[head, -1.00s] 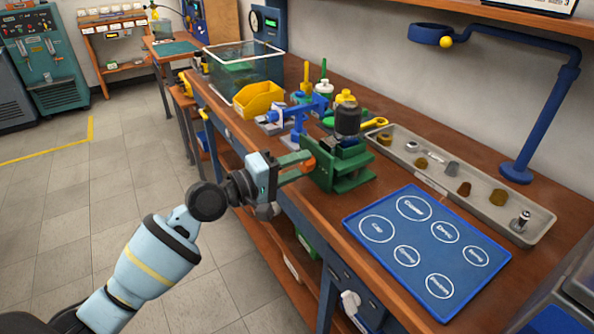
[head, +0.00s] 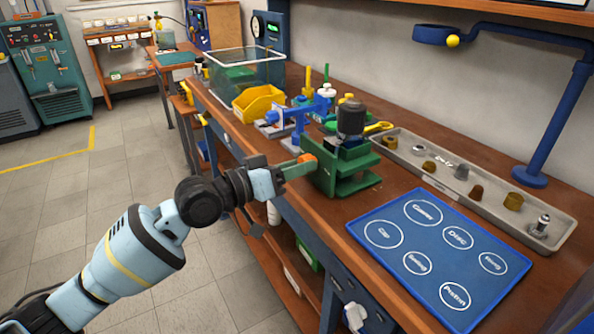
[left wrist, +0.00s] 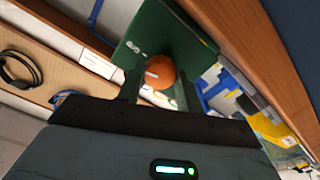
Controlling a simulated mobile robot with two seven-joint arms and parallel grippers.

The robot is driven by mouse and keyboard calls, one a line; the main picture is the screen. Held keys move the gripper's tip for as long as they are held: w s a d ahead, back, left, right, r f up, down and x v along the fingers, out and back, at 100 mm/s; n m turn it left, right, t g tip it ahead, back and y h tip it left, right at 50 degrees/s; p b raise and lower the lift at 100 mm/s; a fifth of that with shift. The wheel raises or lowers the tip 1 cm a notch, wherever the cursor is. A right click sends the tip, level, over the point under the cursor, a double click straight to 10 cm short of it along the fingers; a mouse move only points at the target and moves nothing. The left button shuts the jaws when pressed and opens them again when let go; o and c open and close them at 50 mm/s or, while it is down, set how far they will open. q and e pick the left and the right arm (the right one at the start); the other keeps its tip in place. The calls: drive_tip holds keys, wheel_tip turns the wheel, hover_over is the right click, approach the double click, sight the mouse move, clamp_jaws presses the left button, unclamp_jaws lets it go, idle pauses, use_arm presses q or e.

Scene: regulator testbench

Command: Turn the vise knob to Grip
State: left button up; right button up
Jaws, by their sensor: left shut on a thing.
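The green vise (head: 342,172) stands at the front edge of the wooden workbench, with a dark cylindrical part (head: 350,120) upright in its top. Its orange knob (head: 307,161) is on the side facing my left arm. My left gripper (head: 303,167) reaches in from the left and is shut on the knob. In the left wrist view the round knob (left wrist: 160,72) sits between the two fingers, against the green vise plate (left wrist: 165,38) with small pale markings. I cannot read a Grip label. My right gripper is not in view.
A blue mat (head: 440,262) with labelled circles lies right of the vise. A long grey tray (head: 470,205) with several small metal parts lies behind it. A blue clamp fixture (head: 300,118) and a yellow bin (head: 259,101) stand farther left. Floor is clear left of the bench.

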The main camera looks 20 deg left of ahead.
use_arm(q)
drive_tip(key=shift+f+m, duration=0.1)
drive_tip(key=shift+m, duration=0.8)
drive_tip(key=shift+m+b, duration=0.35)
drive_tip(key=shift+m, duration=0.05)
drive_tip(key=o, duration=1)
drive_tip(key=shift+s, duration=0.1)
drive_tip(key=shift+v, duration=3.9)
